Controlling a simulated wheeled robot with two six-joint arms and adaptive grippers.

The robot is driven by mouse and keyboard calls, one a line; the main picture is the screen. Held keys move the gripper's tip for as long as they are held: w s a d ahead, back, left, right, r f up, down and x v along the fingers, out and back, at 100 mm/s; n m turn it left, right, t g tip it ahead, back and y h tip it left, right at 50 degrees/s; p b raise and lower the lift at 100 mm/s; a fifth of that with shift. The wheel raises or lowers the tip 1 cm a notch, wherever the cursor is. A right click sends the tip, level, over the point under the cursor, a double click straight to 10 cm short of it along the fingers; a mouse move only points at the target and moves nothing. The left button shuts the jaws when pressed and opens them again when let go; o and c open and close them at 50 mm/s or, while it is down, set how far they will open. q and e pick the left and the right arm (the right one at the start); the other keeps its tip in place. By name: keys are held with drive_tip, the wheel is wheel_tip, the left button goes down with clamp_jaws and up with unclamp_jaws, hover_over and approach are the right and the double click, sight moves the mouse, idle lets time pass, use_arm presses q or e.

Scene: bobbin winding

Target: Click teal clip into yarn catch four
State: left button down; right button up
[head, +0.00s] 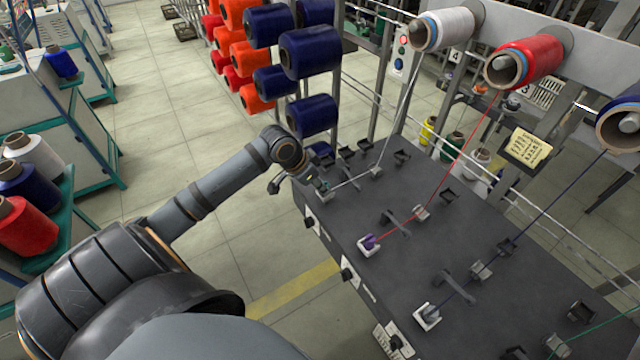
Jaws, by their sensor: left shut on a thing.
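My left gripper (300,184) is at the far left corner of the dark table, low over its top. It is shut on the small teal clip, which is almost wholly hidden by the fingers. Right at the fingertips is a small pale catch (323,194), at the end of the white yarn (352,183) in the row under the number 4 sign (455,56). I cannot tell whether the clip is seated in this catch. My right gripper is not in view.
A purple clip (369,241) sits in the catch of the red yarn row. Another catch (427,317) stands nearer. Dark guides and posts (397,222) rise from the table (350,215). A rack of blue and orange spools (311,50) stands close behind my gripper.

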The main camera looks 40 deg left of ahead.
use_arm(q)
drive_tip(key=c, duration=1.1)
unclamp_jaws()
wheel_tip(320, 180, up, 10)
